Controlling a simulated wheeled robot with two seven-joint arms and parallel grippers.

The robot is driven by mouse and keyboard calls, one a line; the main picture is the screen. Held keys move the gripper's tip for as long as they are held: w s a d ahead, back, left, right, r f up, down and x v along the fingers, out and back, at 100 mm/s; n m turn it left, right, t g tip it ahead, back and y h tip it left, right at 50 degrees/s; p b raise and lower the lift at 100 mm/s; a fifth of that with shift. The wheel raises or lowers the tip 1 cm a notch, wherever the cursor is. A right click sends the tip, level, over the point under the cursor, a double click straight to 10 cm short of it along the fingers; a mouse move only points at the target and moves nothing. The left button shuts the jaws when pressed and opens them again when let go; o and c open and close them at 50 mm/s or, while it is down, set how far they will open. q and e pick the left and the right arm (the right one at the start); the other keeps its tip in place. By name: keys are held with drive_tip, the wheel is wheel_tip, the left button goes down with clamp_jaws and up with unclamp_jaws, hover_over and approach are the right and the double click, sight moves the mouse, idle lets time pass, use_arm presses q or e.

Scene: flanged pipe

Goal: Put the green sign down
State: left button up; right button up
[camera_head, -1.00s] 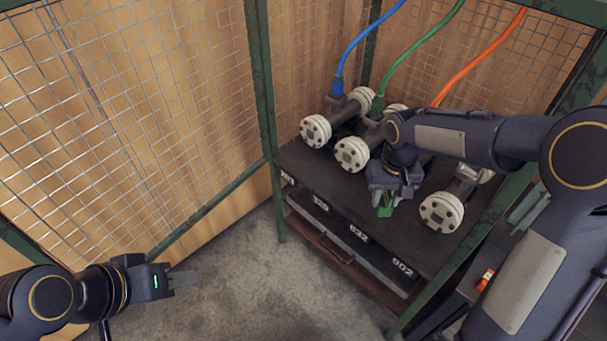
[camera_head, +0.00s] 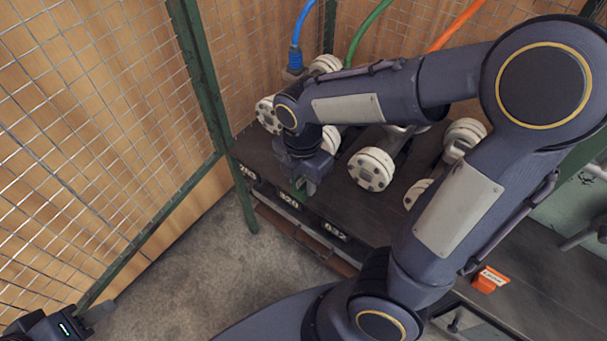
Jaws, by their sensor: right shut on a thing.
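My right gripper (camera_head: 304,184) is over the front left part of the dark bench top (camera_head: 262,157), pointing down. It is shut on the green sign (camera_head: 299,186), and only a small green piece shows between and beside the fingers. I cannot tell whether the sign touches the bench. The label 520 (camera_head: 289,201) on the bench's front edge is just below it in the picture. My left gripper (camera_head: 98,311) is at the bottom left corner, away from the bench, and its finger opening is not clear.
Flanged pipes with white ends (camera_head: 371,169) stand behind and right of my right gripper, partly hidden by my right arm. Blue (camera_head: 301,25), green (camera_head: 366,32) and orange (camera_head: 456,25) hoses rise behind. An orange sign (camera_head: 490,280) is at right. A green post (camera_head: 205,85) borders the left.

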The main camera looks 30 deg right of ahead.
drive_tip(key=shift+w+d+f, duration=0.15)
drive_tip(key=shift+f, duration=0.05)
drive_tip(key=w+d+f+b, duration=0.1)
drive_tip(key=w+d+f, duration=0.1)
drive_tip(key=w+f, duration=0.1)
drive_tip(key=w+d+f, duration=0.2)
drive_tip(key=w, duration=0.2)
drive_tip(key=w+d+f+b, duration=0.1)
drive_tip(key=w+d+f, duration=0.1)
drive_tip(key=w+f, duration=0.1)
drive_tip(key=shift+w+d+f+b, duration=0.2)
drive_tip(key=shift+w+f+b, duration=0.1)
drive_tip(key=shift+w, duration=0.05)
drive_tip(key=shift+w+d+f+b, duration=0.1)
drive_tip(key=shift+w+f+b, duration=0.15)
drive_tip(key=shift+f, duration=0.75)
drive_tip(key=shift+w+d+f+b, duration=0.1)
drive_tip(key=shift+f+b, duration=0.1)
drive_tip(key=shift+f, duration=0.8)
drive_tip(key=shift+f, duration=0.25)
drive_tip(key=o, duration=1)
drive_tip(key=shift+r, duration=0.1)
